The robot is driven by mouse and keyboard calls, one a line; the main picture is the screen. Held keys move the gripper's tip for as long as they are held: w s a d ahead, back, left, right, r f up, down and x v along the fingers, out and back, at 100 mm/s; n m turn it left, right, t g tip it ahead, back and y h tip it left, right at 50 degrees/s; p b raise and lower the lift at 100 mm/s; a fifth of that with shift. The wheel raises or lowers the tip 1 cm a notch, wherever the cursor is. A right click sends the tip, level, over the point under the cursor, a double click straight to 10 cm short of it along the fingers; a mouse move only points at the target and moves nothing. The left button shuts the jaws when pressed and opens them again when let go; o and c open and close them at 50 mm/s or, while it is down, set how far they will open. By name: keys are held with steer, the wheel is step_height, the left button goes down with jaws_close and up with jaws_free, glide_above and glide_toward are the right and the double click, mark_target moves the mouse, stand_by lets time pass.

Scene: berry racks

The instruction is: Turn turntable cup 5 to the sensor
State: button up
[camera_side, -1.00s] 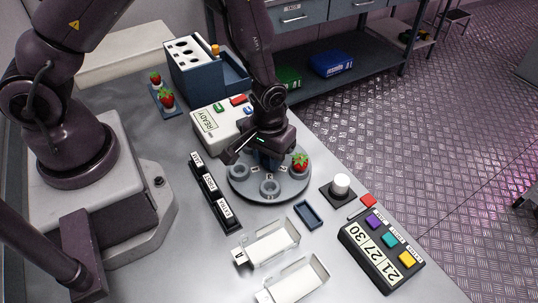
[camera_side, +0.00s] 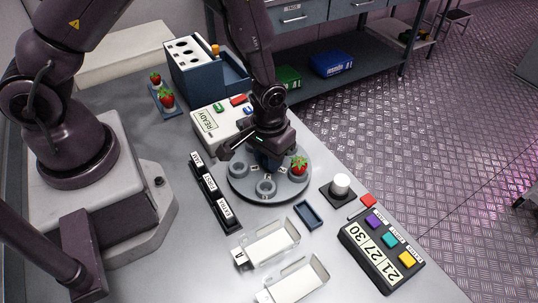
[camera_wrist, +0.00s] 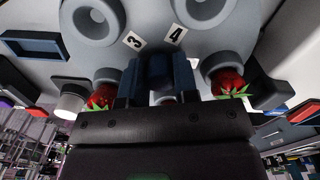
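The grey round turntable (camera_side: 283,195) carries several ring cups; a strawberry (camera_side: 299,166) sits in a cup at its right. A cup (camera_side: 265,187) at the front and a cup (camera_side: 237,169) at the left look empty. The wrist view shows labels 3 (camera_wrist: 134,41) and 4 (camera_wrist: 175,35) beside empty cups, with strawberries at left (camera_wrist: 101,97) and right (camera_wrist: 228,83). My gripper (camera_side: 268,163) is over the turntable's middle, its fingers around the blue centre knob (camera_wrist: 160,73). Cup 5's label is not readable. Which device is the sensor is unclear.
A white box reading READY (camera_side: 207,119) stands behind the turntable. A black label rail (camera_side: 214,192) is at its left. A blue tray (camera_side: 308,214), a white cylinder (camera_side: 341,182) and a button panel (camera_side: 382,250) lie right and front. White open boxes (camera_side: 268,244) are in front.

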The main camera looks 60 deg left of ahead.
steer(key=o, duration=0.5)
steer(key=shift+c, duration=0.2)
steer(key=shift+r, duration=0.1)
step_height(320, 180, up, 13)
